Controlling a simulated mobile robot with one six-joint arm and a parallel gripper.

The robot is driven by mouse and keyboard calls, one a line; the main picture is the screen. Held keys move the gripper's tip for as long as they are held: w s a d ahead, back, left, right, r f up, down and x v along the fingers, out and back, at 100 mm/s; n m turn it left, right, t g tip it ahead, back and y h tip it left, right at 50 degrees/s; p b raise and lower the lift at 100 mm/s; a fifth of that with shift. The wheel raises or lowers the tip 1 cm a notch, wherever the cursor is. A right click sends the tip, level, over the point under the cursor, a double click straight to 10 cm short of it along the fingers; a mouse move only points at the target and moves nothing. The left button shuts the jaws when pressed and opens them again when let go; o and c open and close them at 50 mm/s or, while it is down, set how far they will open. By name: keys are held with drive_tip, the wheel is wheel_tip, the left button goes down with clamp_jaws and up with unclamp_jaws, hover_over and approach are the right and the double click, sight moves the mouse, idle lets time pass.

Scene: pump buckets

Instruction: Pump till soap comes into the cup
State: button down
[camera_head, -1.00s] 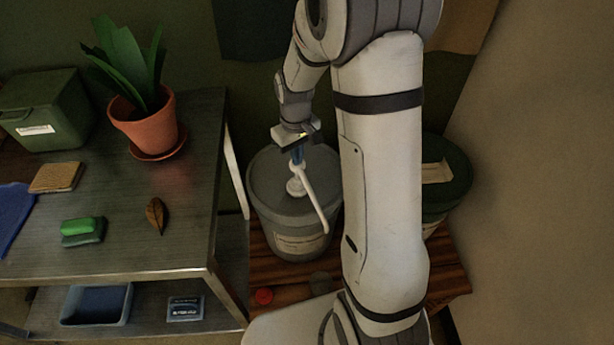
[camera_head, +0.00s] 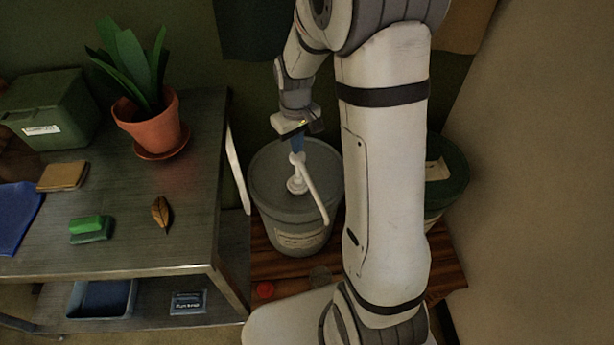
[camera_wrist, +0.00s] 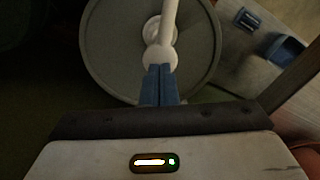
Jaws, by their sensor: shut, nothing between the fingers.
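A grey bucket (camera_head: 268,205) with a grey lid stands on a wooden platform. A white pump (camera_head: 298,176) rises from its lid, with a long spout slanting down over the front right edge. My gripper (camera_head: 297,151) is shut and empty, pointing down, with its blue fingertips at the top of the pump head. In the wrist view, the fingertips (camera_wrist: 158,68) are right at the round pump head (camera_wrist: 160,57); I cannot tell whether they touch. A small, dim, round greyish thing (camera_head: 319,275) below the spout may be the cup. No soap is visible.
A dark green bucket (camera_head: 457,180) stands at the right, partly behind my arm. A small red object (camera_head: 264,290) lies on the wooden platform (camera_head: 290,263). At the left is a metal table (camera_head: 130,235) with a potted plant (camera_head: 152,128) and a green box (camera_head: 50,110).

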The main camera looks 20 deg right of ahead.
sight(298, 156)
drive_tip(key=shift+f, duration=0.1)
drive_tip(key=shift+f+b, duration=1.95)
drive_tip(key=shift+f, duration=0.55)
drive_tip(key=shift+r, duration=0.1)
drive_tip(key=shift+r+p, duration=1.8)
drive_tip(key=shift+r, duration=0.7)
drive_tip(key=shift+r, duration=0.1)
wheel_tip(298, 156, up, 6)
drive_tip(key=p, duration=0.4)
